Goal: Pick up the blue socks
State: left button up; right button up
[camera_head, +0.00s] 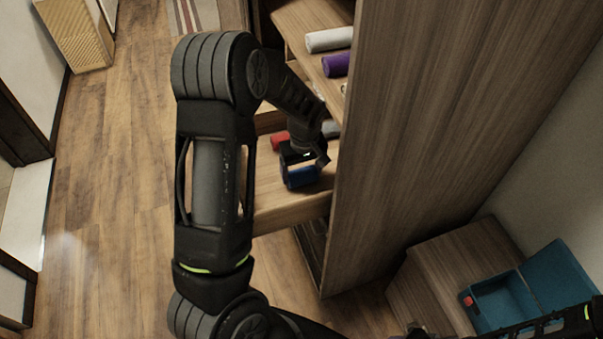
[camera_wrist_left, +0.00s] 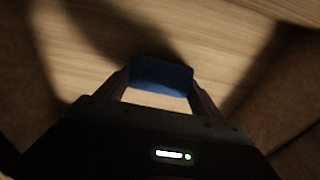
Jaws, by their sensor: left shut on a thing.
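The blue socks (camera_head: 301,177) are a small dark blue roll at the front edge of a wooden wardrobe shelf. My left gripper (camera_head: 303,169) reaches into the shelf from above and is shut on them. In the left wrist view the blue socks (camera_wrist_left: 161,76) sit between the two fingers of my left gripper (camera_wrist_left: 160,90), with the wooden shelf surface just beyond. I cannot tell whether they still touch the shelf. My right gripper does not show; part of my right arm is at the lower right of the head view.
A red roll (camera_head: 280,141) and a grey roll (camera_head: 331,129) lie on the same shelf (camera_head: 275,212). A purple roll (camera_head: 336,65) and a white roll (camera_head: 329,39) lie on the shelf above. The tall wardrobe side panel (camera_head: 430,120) stands close right. An open blue box (camera_head: 503,301) is lower right.

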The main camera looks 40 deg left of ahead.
aim_at(302, 170)
pick_arm(q)
jog(key=shift+r, duration=0.15)
notch_tip(302, 170, up, 10)
jog(key=shift+f, duration=0.1)
dwell(0.7)
